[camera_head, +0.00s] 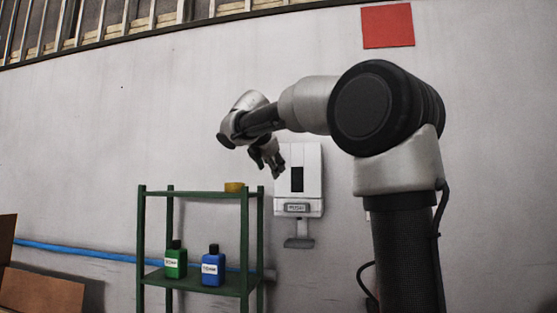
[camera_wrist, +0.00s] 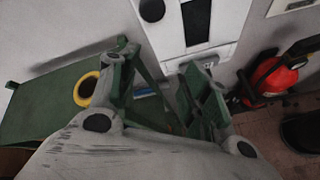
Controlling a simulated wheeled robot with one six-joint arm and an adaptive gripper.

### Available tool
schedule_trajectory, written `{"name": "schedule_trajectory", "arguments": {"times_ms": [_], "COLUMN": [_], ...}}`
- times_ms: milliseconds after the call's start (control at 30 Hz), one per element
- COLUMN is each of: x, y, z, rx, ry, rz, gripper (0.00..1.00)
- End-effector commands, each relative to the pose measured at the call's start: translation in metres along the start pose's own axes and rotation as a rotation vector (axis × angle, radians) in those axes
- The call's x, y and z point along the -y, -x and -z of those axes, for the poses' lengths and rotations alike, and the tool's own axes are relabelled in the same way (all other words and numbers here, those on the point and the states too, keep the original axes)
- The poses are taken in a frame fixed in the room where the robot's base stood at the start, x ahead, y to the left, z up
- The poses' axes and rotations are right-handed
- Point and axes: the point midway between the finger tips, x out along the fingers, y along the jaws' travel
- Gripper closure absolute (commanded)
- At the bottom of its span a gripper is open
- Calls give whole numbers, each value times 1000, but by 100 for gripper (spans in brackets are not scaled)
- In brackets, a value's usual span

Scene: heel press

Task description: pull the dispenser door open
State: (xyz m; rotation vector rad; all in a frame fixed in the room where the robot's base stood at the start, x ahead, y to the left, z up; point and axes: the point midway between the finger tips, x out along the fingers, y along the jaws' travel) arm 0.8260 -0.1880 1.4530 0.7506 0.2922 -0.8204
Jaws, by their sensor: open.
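The dispenser (camera_head: 312,172) is a white upright box on the wall with a dark window, a small label below it and a grey lever at the bottom. Its door looks shut. In the wrist view the dispenser's white front (camera_wrist: 228,18) and dark window are at the top, cut off by the frame. My gripper (camera_head: 271,168) is open and empty, pointing down at the dispenser's left side in the head view. In the wrist view its two fingers (camera_wrist: 158,78) are spread below the dispenser front. I cannot tell whether a finger touches the dispenser.
A green shelf rack (camera_head: 200,194) stands left of the dispenser, with a yellow ring (camera_head: 234,187) on top and a green bottle (camera_head: 175,260) and blue bottle (camera_head: 213,265) below. A red fire extinguisher (camera_wrist: 277,76) stands at right in the wrist view.

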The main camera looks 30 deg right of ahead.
Motion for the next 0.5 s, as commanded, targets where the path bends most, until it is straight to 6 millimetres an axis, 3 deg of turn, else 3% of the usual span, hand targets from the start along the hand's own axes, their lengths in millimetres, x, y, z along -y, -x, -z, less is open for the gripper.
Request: {"name": "schedule_trajectory", "arguments": {"times_ms": [33, 133, 300, 500], "x": [-13, -24, -24, -24], "y": [14, 27, 27, 5], "z": [-24, -47, -49, -51], "rx": [56, 128, 144, 141], "ry": [124, 363, 569, 596], "rz": [-30, -39, -23, -18], "gripper": [52, 52, 52, 52]}}
